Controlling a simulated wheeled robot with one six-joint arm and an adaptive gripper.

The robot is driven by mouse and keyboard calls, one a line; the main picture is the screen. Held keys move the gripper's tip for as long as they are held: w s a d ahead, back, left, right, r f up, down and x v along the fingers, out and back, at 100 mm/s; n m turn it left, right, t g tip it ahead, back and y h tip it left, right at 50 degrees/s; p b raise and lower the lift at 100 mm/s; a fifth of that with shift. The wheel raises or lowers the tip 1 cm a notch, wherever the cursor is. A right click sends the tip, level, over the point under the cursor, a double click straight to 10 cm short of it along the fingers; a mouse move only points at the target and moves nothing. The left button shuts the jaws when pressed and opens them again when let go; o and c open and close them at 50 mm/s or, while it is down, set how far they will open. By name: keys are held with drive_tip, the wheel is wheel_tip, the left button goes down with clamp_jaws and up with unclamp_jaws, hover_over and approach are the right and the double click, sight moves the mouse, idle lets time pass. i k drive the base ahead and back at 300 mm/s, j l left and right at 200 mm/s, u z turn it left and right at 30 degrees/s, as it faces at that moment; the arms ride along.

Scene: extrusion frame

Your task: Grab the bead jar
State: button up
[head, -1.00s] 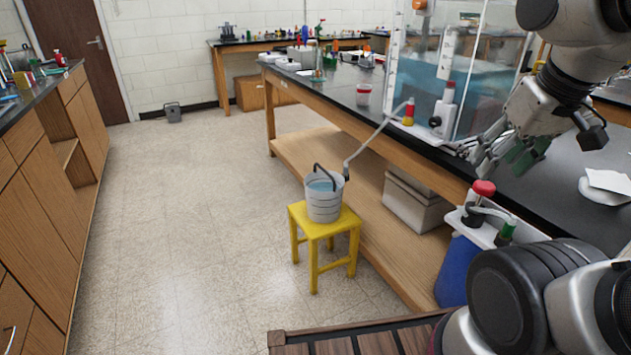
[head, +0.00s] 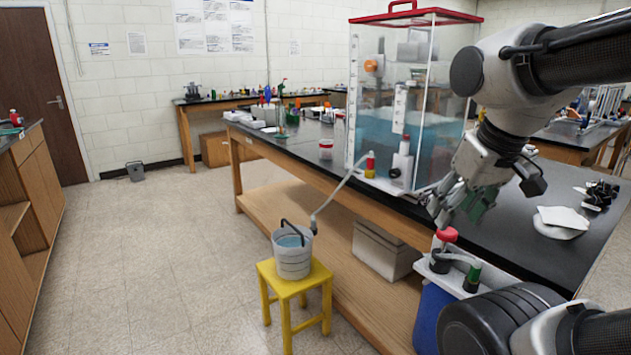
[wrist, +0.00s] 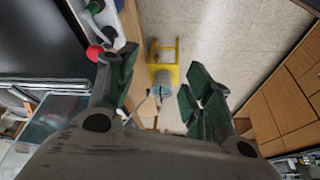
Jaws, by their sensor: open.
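A small clear jar with red at its rim (head: 326,149) stands on the black bench top, left of the water tank; it looks like the bead jar, but its contents are too small to make out. My gripper (head: 458,205) is at the bench's front edge, right of the tank and well apart from the jar. In the wrist view my gripper (wrist: 163,68) has its green-padded fingers spread with nothing between them. The jar cannot be made out in the wrist view.
The clear water tank (head: 407,120) with a red-rimmed lid stands between my gripper and the jar. A hose runs from it to a grey bucket (head: 292,254) on a yellow stool (head: 290,285). The floor left of the stool is clear.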

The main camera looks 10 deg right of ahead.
sight(326, 146)
drive_tip(key=i+j+z, duration=0.1)
drive_tip(key=i+j, duration=0.2)
drive_tip(key=i+j+z, duration=0.15)
drive_tip(key=j, duration=0.25)
drive_tip(key=i+j+z, duration=0.1)
drive_tip(key=i+j, duration=0.25)
drive_tip(key=i+j+z, duration=0.1)
drive_tip(key=i+j, duration=0.15)
drive_tip(key=j, duration=0.25)
drive_tip(key=i+j+z, duration=0.4)
drive_tip(key=i+j, duration=0.55)
